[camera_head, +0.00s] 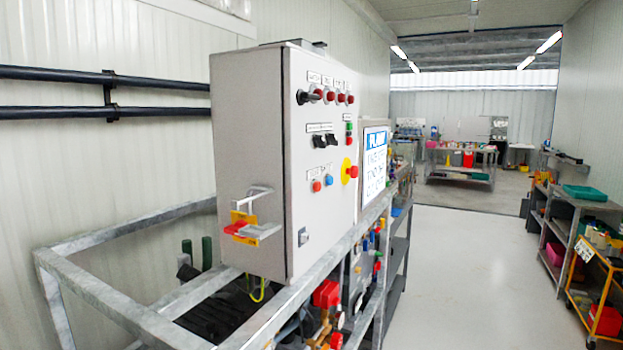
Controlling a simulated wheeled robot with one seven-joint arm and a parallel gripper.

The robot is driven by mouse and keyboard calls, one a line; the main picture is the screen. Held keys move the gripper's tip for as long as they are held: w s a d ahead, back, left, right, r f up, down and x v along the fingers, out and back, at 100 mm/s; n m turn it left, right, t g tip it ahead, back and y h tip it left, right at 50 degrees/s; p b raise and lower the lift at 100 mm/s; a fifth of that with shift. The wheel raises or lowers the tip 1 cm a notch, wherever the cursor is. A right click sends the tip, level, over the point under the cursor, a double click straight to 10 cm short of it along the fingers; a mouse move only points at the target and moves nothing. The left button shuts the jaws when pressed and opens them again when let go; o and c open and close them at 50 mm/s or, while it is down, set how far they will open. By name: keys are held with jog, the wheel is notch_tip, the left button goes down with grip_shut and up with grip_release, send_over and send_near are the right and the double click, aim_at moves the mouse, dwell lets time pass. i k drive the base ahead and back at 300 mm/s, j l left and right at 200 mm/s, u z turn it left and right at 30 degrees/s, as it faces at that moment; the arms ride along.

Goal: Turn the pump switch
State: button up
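A grey control cabinet (250,150) stands on a metal frame left of centre, its panel face turned to the right. A row of red-and-dark controls runs along the top of the panel; a black knob (309,97) sticks out at its left end. Two black switches (325,140) sit lower down. A red emergency button on yellow (350,171) is at the right. A red and yellow handle (247,230) is on the cabinet's near side. The labels are too small to read, so I cannot tell which control is the pump switch. My gripper is not in view.
A galvanised frame (108,303) juts out around the cabinet's base, with pipes and red valves (326,293) below. Open pale floor (468,265) lies to the right. Shelves and a yellow trolley (597,283) line the right wall. A workbench (461,163) stands far back.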

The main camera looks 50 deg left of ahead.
aim_at(319, 141)
jog(key=u, duration=2.1)
jog(key=i+j, duration=0.15)
